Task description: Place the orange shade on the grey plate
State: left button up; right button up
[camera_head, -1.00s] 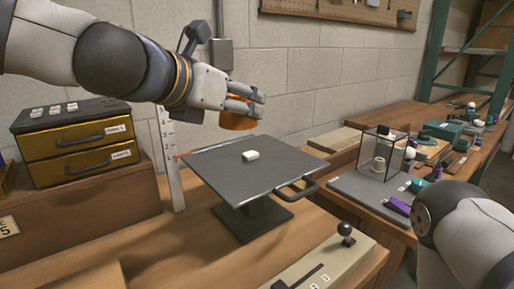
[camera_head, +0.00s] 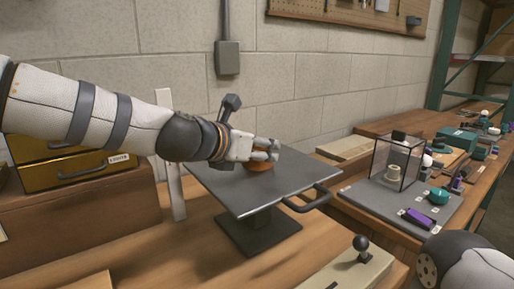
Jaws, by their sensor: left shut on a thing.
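The orange shade (camera_head: 259,167) shows in the head view, partly hidden under the fingers of my left gripper (camera_head: 265,154). The left gripper is shut on it. The grey plate (camera_head: 235,196) is a flat square top on a dark stand, with a handle on its right side. The shade is over the far middle part of the plate, very low; I cannot tell whether it touches the surface. My right gripper is out of view; only a piece of my right arm shows at the lower right.
A lever box with a black knob (camera_head: 361,243) stands at the front right. A clear case (camera_head: 397,162) stands on a grey mat (camera_head: 366,201) at the right, with a purple and a teal thing near it. A drawer box (camera_head: 72,172) is at the left, partly behind my arm.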

pick_arm(q)
jog(key=shift+f, duration=0.25)
jog(key=o, duration=1.2)
jog(key=shift+r, duration=0.1)
jog(key=shift+r, duration=0.15)
jog(key=p+v, duration=0.1)
jog(key=v, duration=0.5)
jog(key=p+v, duration=0.1)
jog(key=v, duration=0.4)
jog(key=shift+s+a+r, duration=0.1)
jog(key=shift+s+r, duration=0.15)
jog(key=shift+r, duration=0.15)
jog(key=shift+s+a+f, duration=0.15)
jog(key=shift+s, duration=0.05)
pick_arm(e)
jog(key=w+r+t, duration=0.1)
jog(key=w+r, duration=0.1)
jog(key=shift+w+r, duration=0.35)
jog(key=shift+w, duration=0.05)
pick_arm(q)
jog(key=shift+f, duration=0.1)
